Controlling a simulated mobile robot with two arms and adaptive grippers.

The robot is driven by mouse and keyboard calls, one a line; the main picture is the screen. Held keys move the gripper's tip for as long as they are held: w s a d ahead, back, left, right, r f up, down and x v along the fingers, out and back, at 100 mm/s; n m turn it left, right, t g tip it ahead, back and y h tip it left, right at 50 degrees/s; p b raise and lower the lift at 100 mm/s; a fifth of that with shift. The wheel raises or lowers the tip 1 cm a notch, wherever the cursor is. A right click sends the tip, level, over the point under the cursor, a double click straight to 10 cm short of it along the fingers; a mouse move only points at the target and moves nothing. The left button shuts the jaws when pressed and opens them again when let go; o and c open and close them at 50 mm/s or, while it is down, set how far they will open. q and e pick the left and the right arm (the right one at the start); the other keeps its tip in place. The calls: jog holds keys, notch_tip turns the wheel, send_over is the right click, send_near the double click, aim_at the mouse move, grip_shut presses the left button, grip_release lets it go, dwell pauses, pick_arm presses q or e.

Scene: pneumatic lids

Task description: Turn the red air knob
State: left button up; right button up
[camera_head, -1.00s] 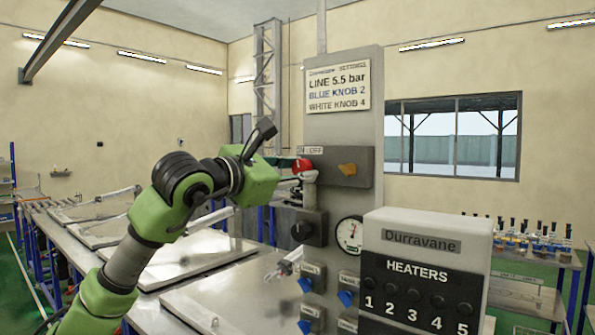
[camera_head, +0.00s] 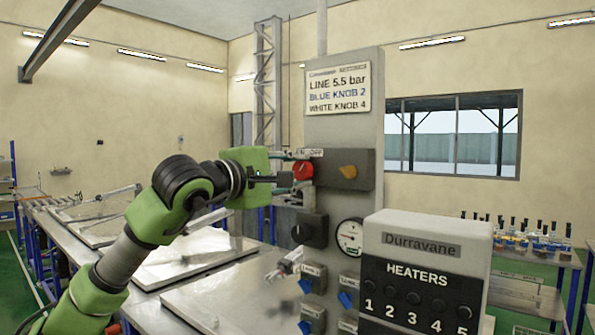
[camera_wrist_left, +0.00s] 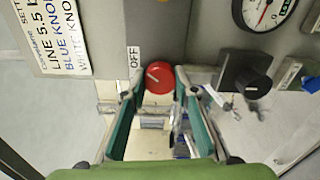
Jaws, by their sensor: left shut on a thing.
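The red air knob (camera_head: 303,170) sits on the left of the grey valve box, under an ON/OFF label. In the left wrist view the round red knob (camera_wrist_left: 159,77), with a white pointer line, lies between the tips of the green-padded fingers, beside the OFF label (camera_wrist_left: 134,60). My left gripper (camera_head: 291,178) comes at it from the left and is shut on it. The wrist view (camera_wrist_left: 160,88) looks turned sideways. The fingertip contact is small in the head view. My right gripper is not in view.
Below are a black knob (camera_head: 310,230), a gauge (camera_head: 349,236) and several blue valves. A heater box (camera_head: 425,270) stands in front at right. Metal tables (camera_head: 210,258) lie behind my arm.

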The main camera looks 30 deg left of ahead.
pick_arm(q)
jog(key=shift+m, duration=0.9)
jog(key=o, duration=1.1)
jog(key=shift+d, duration=0.1)
jog(key=shift+s, duration=0.5)
jog(key=shift+s+a, duration=0.15)
jog(key=shift+s, duration=1.7)
jog(key=shift+s+a, duration=0.2)
jog(key=shift+s, duration=1.65)
jog(key=shift+s+a, duration=0.15)
jog(key=shift+s, duration=1.7)
